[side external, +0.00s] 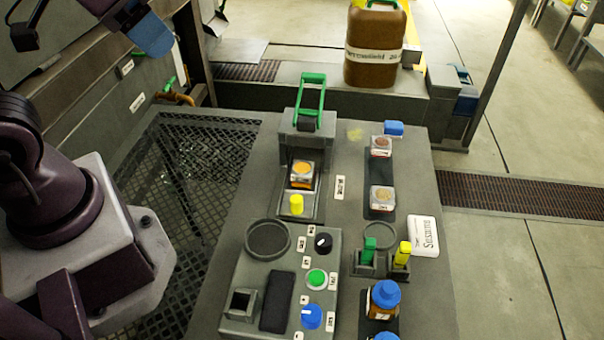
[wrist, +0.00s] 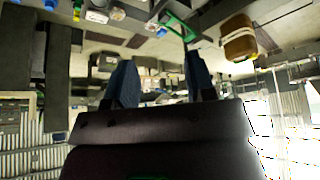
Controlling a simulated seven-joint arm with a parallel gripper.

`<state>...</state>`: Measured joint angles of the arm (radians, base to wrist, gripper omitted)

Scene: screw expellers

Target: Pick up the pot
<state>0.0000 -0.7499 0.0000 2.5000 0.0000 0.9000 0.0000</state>
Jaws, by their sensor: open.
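Small clear square pots with orange or brown contents stand on the grey bench in the side view. One pot (side external: 302,173) sits in the grey press below the green handle. Two more, a far pot (side external: 381,146) and a near pot (side external: 382,198), stand on a dark strip to its right. I cannot tell which one the task means. My gripper (wrist: 160,78) is open and empty in the wrist view, with its two blue-grey fingers apart. In the side view a blue finger (side external: 152,36) shows at the top left, high up and well away from the pots.
The green-handled press (side external: 312,100) rises behind the first pot. A control panel (side external: 262,282) with knobs is in front. Blue-capped bottles (side external: 383,300), a green and a yellow peg, and a white label plate (side external: 423,236) are at right. A brown jerrycan (side external: 374,48) stands behind.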

